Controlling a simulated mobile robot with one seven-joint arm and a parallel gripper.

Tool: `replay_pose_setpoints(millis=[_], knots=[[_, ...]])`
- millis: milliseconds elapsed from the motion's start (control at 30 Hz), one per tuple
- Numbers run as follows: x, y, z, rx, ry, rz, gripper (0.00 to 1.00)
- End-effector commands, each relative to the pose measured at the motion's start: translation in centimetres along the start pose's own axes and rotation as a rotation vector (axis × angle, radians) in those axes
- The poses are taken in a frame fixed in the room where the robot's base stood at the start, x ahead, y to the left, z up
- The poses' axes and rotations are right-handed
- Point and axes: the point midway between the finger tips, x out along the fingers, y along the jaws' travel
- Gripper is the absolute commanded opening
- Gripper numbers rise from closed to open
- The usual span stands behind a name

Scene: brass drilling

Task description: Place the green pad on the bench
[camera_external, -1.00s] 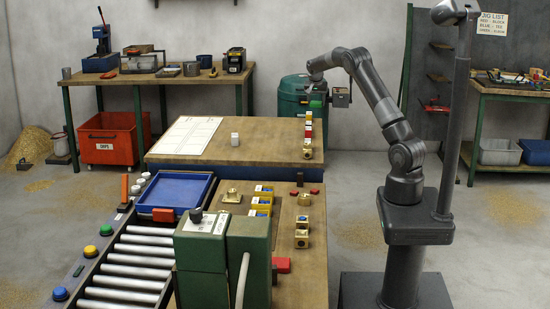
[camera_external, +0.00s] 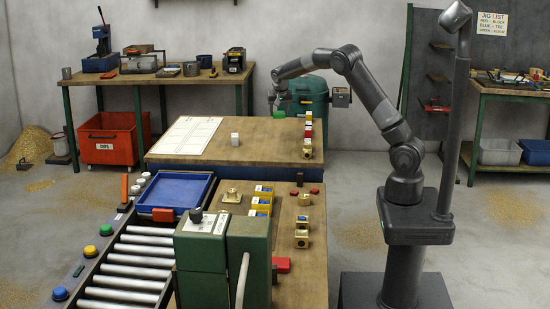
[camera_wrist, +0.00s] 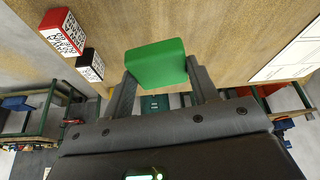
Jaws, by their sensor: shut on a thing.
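The green pad (camera_external: 279,114) is held by my gripper (camera_external: 276,102) at the far edge of the wooden bench (camera_external: 265,139). In the wrist view the pad (camera_wrist: 155,62) sits between the two fingertips of my gripper (camera_wrist: 158,75). The bench's wooden top (camera_wrist: 220,35) fills the upper part of that view. Whether the pad touches the bench top, I cannot tell.
A row of small blocks (camera_external: 308,139) stands along the bench's right side; a red block (camera_wrist: 61,31) and a dark block (camera_wrist: 90,64) show beside the pad. A white block (camera_external: 235,139) and a printed sheet (camera_external: 187,135) are further left. Bare wood lies between.

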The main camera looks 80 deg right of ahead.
Motion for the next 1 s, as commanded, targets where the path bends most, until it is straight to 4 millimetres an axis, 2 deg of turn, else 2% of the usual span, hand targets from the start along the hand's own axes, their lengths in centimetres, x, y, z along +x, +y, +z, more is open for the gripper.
replay_pose_setpoints(millis=[33,200,500,800,1000], knots=[[-0.7,-2.0,1.9,-0.034,0.0,-0.013,0.31],[-2.9,-7.3,7.7,-0.131,0.007,-0.052,0.31],[-7.0,-14.3,18.9,-0.298,0.014,-0.122,0.31],[-11.3,-18.4,30.9,-0.465,0.02,-0.196,0.31],[-14.2,-19.6,39.0,-0.577,0.022,-0.245,0.31]])
